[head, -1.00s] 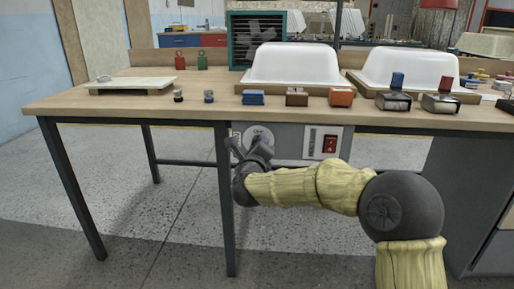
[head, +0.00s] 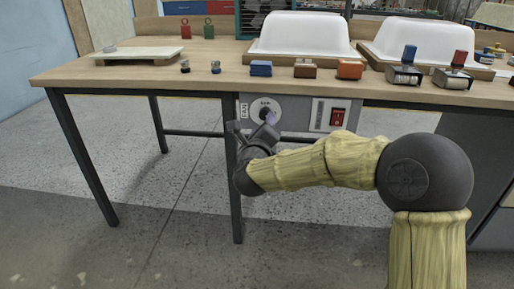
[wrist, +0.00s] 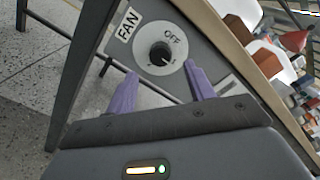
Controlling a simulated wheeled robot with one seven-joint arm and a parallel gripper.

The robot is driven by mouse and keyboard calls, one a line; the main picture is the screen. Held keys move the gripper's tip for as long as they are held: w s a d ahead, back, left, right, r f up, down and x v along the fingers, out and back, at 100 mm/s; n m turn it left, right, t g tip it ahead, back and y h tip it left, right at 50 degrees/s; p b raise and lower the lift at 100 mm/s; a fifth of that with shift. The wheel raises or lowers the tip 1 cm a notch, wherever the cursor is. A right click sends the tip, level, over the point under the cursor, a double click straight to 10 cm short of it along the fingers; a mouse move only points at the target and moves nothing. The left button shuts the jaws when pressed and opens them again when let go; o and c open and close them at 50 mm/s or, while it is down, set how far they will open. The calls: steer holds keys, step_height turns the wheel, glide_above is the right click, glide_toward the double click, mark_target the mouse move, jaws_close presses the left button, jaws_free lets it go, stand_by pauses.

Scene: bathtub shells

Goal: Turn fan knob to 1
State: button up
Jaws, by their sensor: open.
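The fan knob (wrist: 160,54) is a small black round knob in the middle of a light round dial, with "OFF" printed on the dial and a "FAN" label (wrist: 127,25) beside it. It sits on the grey control panel (head: 292,113) under the table edge; the knob (head: 264,114) also shows in the head view. My gripper (wrist: 160,77) is open, its two purple fingers apart on either side below the knob in the wrist view, with nothing between them. I cannot tell the finger-to-panel distance. In the head view my gripper (head: 252,130) is just in front of the panel.
A red switch (head: 337,117) is on the panel right of the dial. A dark table leg (head: 236,190) stands just left of the panel. The wooden tabletop (head: 130,80) above holds white tub shells (head: 303,32), small blocks and stamps. The floor left of the leg is clear.

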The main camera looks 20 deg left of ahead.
steer(key=p+v, duration=0.3)
steer(key=v, duration=0.8)
steer(key=shift+s, duration=0.4)
steer(key=shift+f, duration=0.1)
